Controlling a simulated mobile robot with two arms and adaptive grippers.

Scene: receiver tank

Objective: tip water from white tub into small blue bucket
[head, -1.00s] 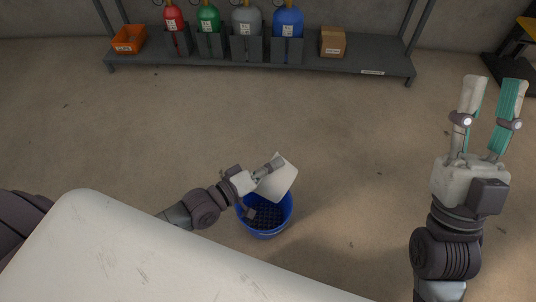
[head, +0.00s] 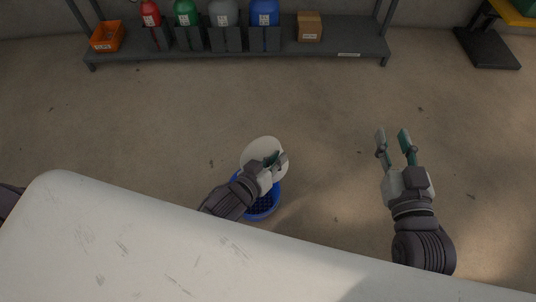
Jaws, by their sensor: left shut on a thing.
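The white tub (head: 262,147) shows in the head view as a pale round shape above the small blue bucket. My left gripper (head: 276,160) is shut on the tub's near side. The small blue bucket (head: 266,208) stands on the floor, partly hidden under the tub and my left gripper; a dark grid pattern shows inside it. I cannot make out any water in the tub or the bucket. My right gripper (head: 393,145) is open and empty, well to the right of the bucket, with its fingers pointing away.
A large white worn surface (head: 130,245) fills the near left foreground. A low grey shelf (head: 240,55) at the back holds several gas cylinders, an orange bin (head: 107,36) and a cardboard box (head: 310,27). The floor between is clear.

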